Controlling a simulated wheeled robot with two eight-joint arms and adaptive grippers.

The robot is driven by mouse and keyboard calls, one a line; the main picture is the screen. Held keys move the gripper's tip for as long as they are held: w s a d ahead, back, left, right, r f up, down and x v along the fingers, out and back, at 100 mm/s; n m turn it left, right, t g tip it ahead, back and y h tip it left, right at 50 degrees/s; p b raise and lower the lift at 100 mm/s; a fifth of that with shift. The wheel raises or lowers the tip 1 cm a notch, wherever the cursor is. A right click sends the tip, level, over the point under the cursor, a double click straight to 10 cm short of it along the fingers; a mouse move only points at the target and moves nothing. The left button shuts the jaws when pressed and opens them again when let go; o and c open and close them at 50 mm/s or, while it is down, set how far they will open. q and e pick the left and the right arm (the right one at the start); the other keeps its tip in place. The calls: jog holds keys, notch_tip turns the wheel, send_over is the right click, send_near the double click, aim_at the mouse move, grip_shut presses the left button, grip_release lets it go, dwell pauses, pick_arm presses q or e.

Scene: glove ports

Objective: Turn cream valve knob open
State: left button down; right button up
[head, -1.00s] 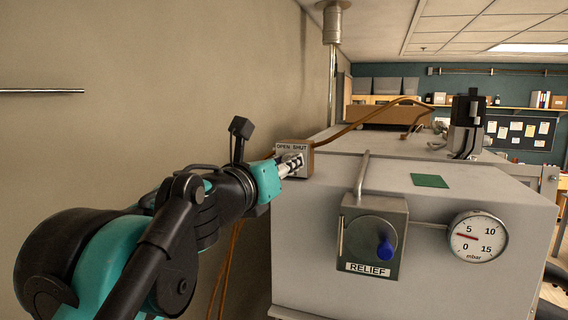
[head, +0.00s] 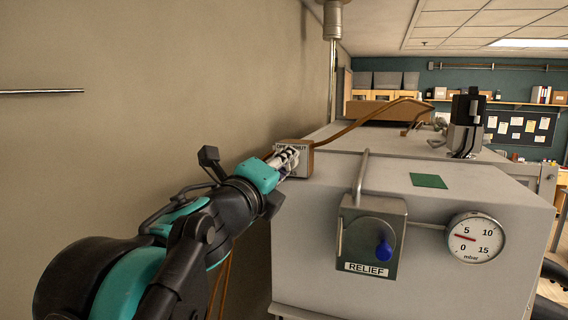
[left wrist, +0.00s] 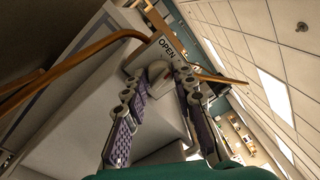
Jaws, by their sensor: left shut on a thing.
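The cream valve knob (left wrist: 157,70) sits on the face of a small box (left wrist: 168,48) whose label reads OPEN in the left wrist view. In the head view this valve box (head: 297,146) stands at the near left corner of the big grey cabinet, its label partly covered. My left gripper (head: 289,158) reaches it from the left and is shut on the knob. In the left wrist view its two padded fingers (left wrist: 152,88) lie on either side of the knob. In the head view the fingers hide the knob, so its exact angle is unclear. My right gripper is not in view.
The grey cabinet (head: 300,235) carries a relief unit (head: 372,238) with a blue knob and a round mbar gauge (head: 476,238). A brown hose (head: 352,127) runs over the cabinet behind the valve box. The beige wall (head: 180,80) stands close on the left.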

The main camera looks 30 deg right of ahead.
pick_arm(q)
jog(key=shift+f+n+p, duration=0.15)
jog(key=shift+n+p, duration=0.15)
jog(key=shift+n, duration=3.5)
jog(key=shift+t+y, duration=0.3)
jog(key=shift+t, duration=0.1)
jog(key=c, duration=1.2)
grip_release()
jog(key=shift+a, duration=0.1)
jog(key=v, duration=0.7)
jog(key=shift+s+a, duration=0.25)
jog(key=shift+s, duration=0.05)
